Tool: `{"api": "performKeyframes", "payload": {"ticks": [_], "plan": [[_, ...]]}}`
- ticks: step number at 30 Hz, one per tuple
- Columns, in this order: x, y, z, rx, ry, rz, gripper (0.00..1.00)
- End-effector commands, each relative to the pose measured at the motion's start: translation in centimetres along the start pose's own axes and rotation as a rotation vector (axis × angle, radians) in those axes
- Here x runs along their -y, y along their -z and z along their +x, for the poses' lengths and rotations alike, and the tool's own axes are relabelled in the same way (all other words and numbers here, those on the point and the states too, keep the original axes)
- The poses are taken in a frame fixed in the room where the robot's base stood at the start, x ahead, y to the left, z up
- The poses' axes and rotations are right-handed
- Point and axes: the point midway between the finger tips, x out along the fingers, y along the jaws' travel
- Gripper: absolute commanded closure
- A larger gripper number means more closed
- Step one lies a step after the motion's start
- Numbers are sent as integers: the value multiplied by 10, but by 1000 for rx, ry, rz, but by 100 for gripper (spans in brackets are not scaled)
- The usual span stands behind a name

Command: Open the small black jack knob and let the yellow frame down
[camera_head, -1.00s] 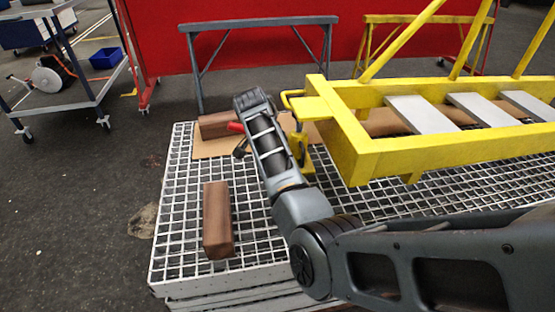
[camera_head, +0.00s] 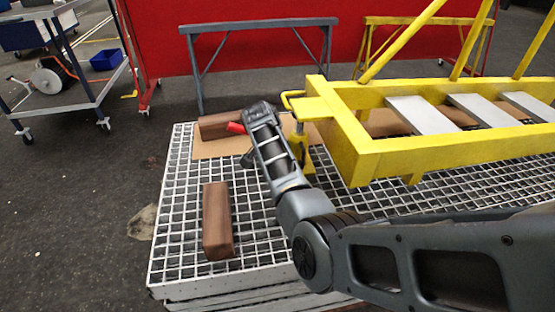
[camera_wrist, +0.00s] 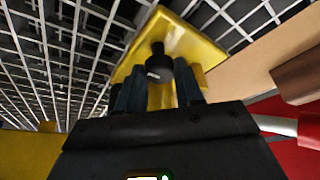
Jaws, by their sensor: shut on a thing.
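The small black jack knob (camera_wrist: 159,66) shows in the wrist view, in front of the yellow jack's base plate (camera_wrist: 185,38). My gripper (camera_wrist: 160,88) is shut on the knob, with one finger on each side of it. In the head view my arm covers the knob and most of the gripper. The yellow jack (camera_head: 300,150) stands behind my wrist, under the end of the yellow frame (camera_head: 345,135). The frame is raised above the grating and looks about level.
The jack's lever has a red grip (camera_head: 236,127), close to my wrist; it also shows in the wrist view (camera_wrist: 309,131). Brown wooden blocks (camera_head: 217,220) lie on the white grating (camera_head: 180,240). A grey trestle (camera_head: 260,23) stands behind.

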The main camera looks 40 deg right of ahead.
Motion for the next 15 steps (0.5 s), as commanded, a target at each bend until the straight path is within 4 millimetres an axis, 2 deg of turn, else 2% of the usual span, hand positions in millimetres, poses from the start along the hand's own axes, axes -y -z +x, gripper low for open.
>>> {"api": "performKeyframes", "payload": {"ticks": [1, 8, 15], "plan": [[0, 0, 0, 0, 0, 0, 74], [0, 0, 0, 0, 0, 0, 95], [-1, 0, -1, 1, 8, -23, 95]]}}
